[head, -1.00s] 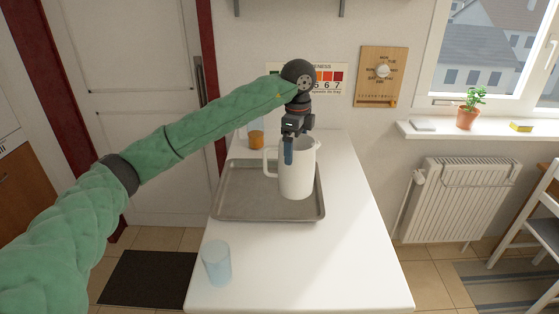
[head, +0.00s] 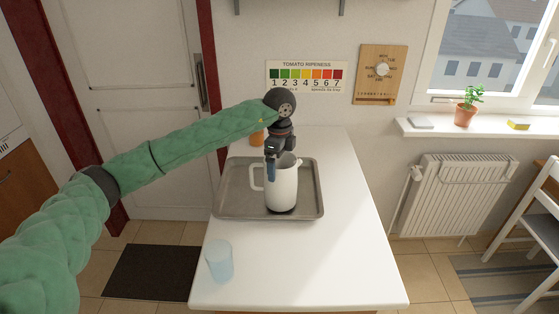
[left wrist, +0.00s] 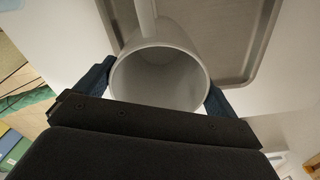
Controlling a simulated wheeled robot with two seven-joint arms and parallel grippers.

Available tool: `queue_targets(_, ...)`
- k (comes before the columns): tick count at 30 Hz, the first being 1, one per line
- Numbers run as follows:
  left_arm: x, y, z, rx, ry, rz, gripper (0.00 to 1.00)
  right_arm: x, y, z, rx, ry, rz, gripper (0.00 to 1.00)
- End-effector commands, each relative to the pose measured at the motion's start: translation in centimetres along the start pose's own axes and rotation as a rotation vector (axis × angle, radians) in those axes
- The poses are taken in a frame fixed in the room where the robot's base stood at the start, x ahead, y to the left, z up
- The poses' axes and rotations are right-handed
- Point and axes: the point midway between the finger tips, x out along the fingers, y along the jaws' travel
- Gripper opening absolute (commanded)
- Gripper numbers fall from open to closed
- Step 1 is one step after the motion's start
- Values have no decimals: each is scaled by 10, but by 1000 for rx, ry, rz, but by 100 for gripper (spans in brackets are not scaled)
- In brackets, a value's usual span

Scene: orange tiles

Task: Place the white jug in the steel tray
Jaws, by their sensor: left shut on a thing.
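The white jug (head: 287,190) is upright over the front right part of the steel tray (head: 232,206), within its rim. A dark shadow lies right under its base; I cannot tell whether it touches the tray floor. My left gripper (head: 271,170) is shut on the jug near its top, one blue finger showing in front. In the left wrist view the jug's open mouth (left wrist: 158,78) sits between the fingers (left wrist: 157,95), its handle pointing away, and part of the tray (left wrist: 240,35) lies beyond. My right gripper is not in view.
An orange-filled glass (head: 257,138) is behind the tray, partly hidden by my arm. The table is clear to the right.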

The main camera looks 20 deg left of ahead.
Motion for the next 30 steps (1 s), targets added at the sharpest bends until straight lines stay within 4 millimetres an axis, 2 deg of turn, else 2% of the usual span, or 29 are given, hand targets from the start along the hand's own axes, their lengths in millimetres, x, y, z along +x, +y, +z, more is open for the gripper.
queue_targets(16,5,0,0,0,1,-2,39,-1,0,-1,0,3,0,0)
queue_targets(17,5,0,0,0,0,-1,100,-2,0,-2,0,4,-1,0)
queue_targets(28,2,0,0,1,0,-1,100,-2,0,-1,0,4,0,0)
queue_targets(30,0,0,0,1,1,-2,100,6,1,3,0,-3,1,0)
